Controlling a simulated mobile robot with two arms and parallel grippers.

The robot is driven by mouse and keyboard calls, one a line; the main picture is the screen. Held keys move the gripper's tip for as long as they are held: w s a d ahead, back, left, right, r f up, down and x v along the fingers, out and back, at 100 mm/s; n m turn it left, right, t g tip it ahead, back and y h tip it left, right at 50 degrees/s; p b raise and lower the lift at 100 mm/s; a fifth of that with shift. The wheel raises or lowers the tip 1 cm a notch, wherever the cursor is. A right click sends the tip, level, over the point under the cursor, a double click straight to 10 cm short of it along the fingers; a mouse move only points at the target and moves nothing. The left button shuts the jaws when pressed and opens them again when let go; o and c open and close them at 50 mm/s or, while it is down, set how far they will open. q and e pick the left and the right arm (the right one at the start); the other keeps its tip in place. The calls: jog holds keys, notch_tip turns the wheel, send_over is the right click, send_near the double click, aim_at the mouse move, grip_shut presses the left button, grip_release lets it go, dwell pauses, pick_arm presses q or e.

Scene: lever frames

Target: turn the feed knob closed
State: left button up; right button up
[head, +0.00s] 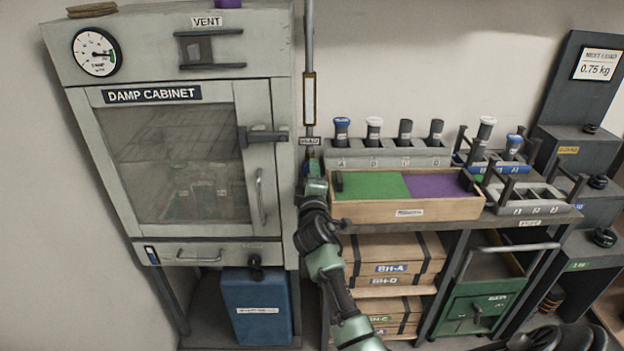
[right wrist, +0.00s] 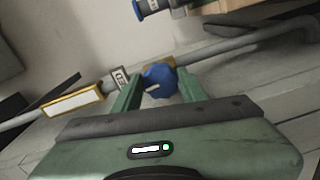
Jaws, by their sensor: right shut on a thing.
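The feed knob (right wrist: 158,80) is a round blue knob with a short pale mark, on a grey pipe (right wrist: 225,55) in the right wrist view. A small label (right wrist: 121,78) is beside it. My right gripper (right wrist: 160,86) has one finger on each side of the knob and is shut on it. In the head view my right gripper (head: 313,164) is at the vertical pipe (head: 309,60) just right of the damp cabinet, below a small label (head: 309,141). The gripper mostly hides the knob there. My left gripper is in neither view.
The damp cabinet (head: 268,210) stands close on the left, with a handle sticking out. A wooden tray (head: 370,210) with green and purple sections is close on the right, before a rack of bottles (head: 390,155). A blue bin (head: 256,290) stands below.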

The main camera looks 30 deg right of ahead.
jog(key=shift+f+m, duration=0.1)
jog(key=shift+m, duration=0.5)
jog(key=o, duration=1.1)
jog(key=v, duration=0.8)
jog(key=shift+b, duration=0.4)
jog(key=shift+w, duration=0.1)
